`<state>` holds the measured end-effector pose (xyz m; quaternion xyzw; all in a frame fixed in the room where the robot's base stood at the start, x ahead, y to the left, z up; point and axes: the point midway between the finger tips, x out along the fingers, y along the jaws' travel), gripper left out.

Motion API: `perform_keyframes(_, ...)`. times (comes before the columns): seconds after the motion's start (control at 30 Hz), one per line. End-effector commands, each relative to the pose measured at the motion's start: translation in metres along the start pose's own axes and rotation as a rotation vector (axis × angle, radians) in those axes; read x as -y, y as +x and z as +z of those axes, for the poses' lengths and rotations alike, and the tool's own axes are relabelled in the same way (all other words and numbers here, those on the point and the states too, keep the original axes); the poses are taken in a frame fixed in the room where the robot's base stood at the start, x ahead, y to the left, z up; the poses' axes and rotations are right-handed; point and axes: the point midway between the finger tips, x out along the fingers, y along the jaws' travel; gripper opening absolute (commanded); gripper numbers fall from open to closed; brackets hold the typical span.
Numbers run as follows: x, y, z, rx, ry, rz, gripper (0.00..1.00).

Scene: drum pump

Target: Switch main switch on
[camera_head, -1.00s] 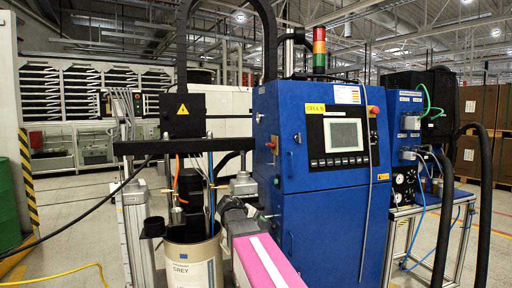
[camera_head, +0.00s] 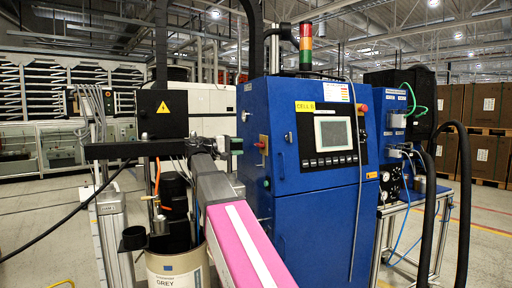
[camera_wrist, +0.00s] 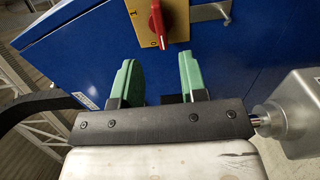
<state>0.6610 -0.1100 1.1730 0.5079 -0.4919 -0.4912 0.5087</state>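The main switch is a red rotary knob (camera_wrist: 170,24) on a yellow plate (camera_wrist: 145,37) on the blue cabinet's side, at the top of the wrist view. Its handle stands roughly upright in that view. The plate carries marks 0 and 1; I cannot tell which mark the knob points to. In the head view the red knob (camera_head: 263,143) shows small on the cabinet's left side. My gripper (camera_wrist: 157,68) has two green fingers, spread apart with nothing between them. They lie below the knob in the wrist view, not around it. In the head view my arm's end is near that side.
The blue cabinet (camera_head: 310,215) has a screen panel and a signal tower. A metal handle (camera_wrist: 212,11) is right of the switch in the wrist view.

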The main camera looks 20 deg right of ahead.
Motion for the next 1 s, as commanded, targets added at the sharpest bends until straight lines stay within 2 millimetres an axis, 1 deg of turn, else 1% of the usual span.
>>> perform_keyframes(0.03,0.000,0.010,0.001,0.002,0.000,-0.001,0.39)
perform_keyframes(0.2,0.001,0.040,0.001,0.003,0.000,-0.001,0.39)
perform_keyframes(0.4,0.001,0.069,0.000,0.001,0.000,-0.002,0.39)
perform_keyframes(0.6,0.001,0.084,0.000,0.000,0.000,-0.002,0.39)
perform_keyframes(0.93,0.001,0.086,0.000,-0.001,0.000,-0.001,0.39)
perform_keyframes(0.97,0.001,0.086,0.000,-0.001,0.000,-0.001,0.30)
perform_keyframes(1.0,0.001,0.086,0.000,-0.001,0.000,-0.001,0.17)
